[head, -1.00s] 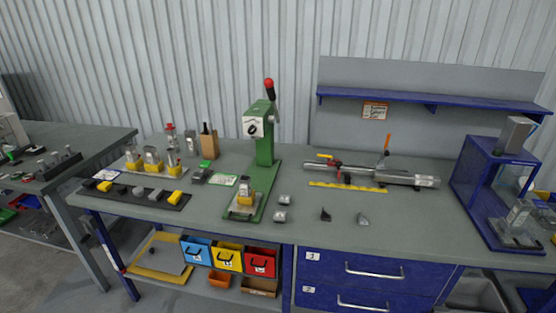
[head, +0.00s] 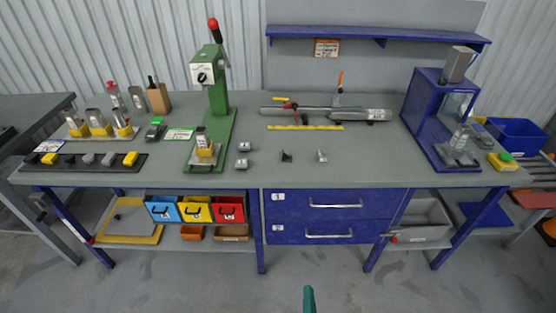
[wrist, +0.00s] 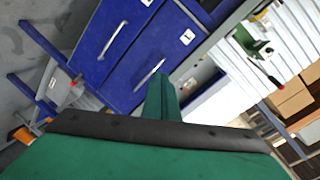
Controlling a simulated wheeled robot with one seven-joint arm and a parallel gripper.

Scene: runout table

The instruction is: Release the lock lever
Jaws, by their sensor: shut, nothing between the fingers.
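The grey runout fixture (head: 318,112) lies along the back of the workbench (head: 375,160) in the head view. An upright lever with an orange handle (head: 340,79) stands on it, right of its middle. A smaller red-and-black clamp part (head: 292,105) with an orange-yellow tip sits toward its left end. Which of these is the lock lever is not labelled legibly. My gripper (head: 309,292) shows as a green tip at the bottom edge, in front of the bench and far from the fixture. In the wrist view my gripper (wrist: 161,85) is shut and empty, pointing toward the drawers.
A green press (head: 218,110) with a red-knobbed handle stands left of the fixture. A yellow strip (head: 305,128) and small metal parts lie in front of it. A blue frame (head: 436,120) stands at right, a blue shelf (head: 375,35) hangs above. The floor before the drawers (head: 333,216) is clear.

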